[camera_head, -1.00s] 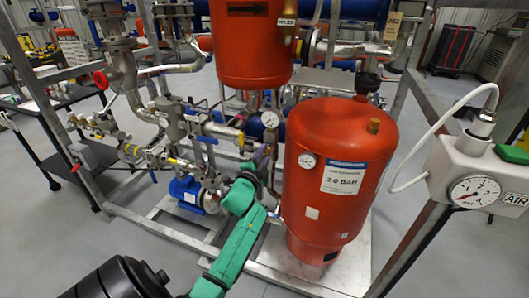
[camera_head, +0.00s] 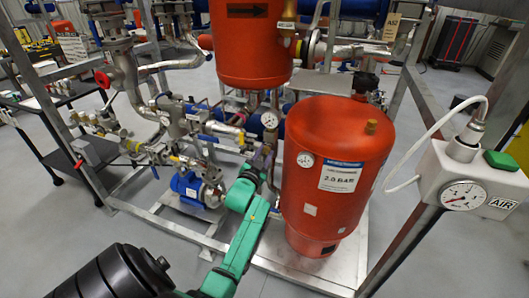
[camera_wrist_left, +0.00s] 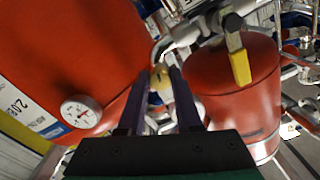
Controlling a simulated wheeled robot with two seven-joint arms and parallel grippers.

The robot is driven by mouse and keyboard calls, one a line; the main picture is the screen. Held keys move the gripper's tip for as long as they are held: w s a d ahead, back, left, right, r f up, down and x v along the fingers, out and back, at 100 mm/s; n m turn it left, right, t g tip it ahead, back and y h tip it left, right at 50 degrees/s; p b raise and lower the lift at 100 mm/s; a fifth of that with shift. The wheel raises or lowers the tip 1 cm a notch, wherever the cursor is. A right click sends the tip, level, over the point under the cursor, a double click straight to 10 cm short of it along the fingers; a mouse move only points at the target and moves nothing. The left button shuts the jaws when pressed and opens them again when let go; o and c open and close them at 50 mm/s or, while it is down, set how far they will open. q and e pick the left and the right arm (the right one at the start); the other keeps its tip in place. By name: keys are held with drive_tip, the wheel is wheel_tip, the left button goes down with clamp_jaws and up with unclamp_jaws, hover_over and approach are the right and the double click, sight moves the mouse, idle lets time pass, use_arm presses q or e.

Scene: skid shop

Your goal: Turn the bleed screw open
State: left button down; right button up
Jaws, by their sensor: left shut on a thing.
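My left gripper (camera_head: 264,158) reaches in on its green arm to the pipework just left of the floor-standing red vessel (camera_head: 336,175). In the left wrist view its two dark fingers (camera_wrist_left: 162,84) are shut on a small brass piece, which looks like the bleed screw (camera_wrist_left: 160,77). The screw shows between the fingertips, with a bent silver pipe beside it. In the head view the fingers and pipework hide the screw. How far it is turned cannot be told. My right gripper is not in view.
The red vessel with a gauge (camera_wrist_left: 82,112) stands close beside the fingers. A yellow valve lever (camera_wrist_left: 238,62) hangs near another red vessel (camera_wrist_left: 230,95). An upper red tank (camera_head: 252,45) and a steel frame surround the pipework. An air gauge box (camera_head: 480,172) stands at right.

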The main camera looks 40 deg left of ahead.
use_arm(q)
drive_tip(key=shift+f, duration=0.1)
idle(0.4)
drive_tip(key=c, duration=0.6)
unclamp_jaws()
drive_tip(key=v, duration=1.4)
drive_tip(key=shift+s+b, duration=0.3)
drive_tip(key=shift+b, duration=0.05)
drive_tip(key=shift+d, duration=0.1)
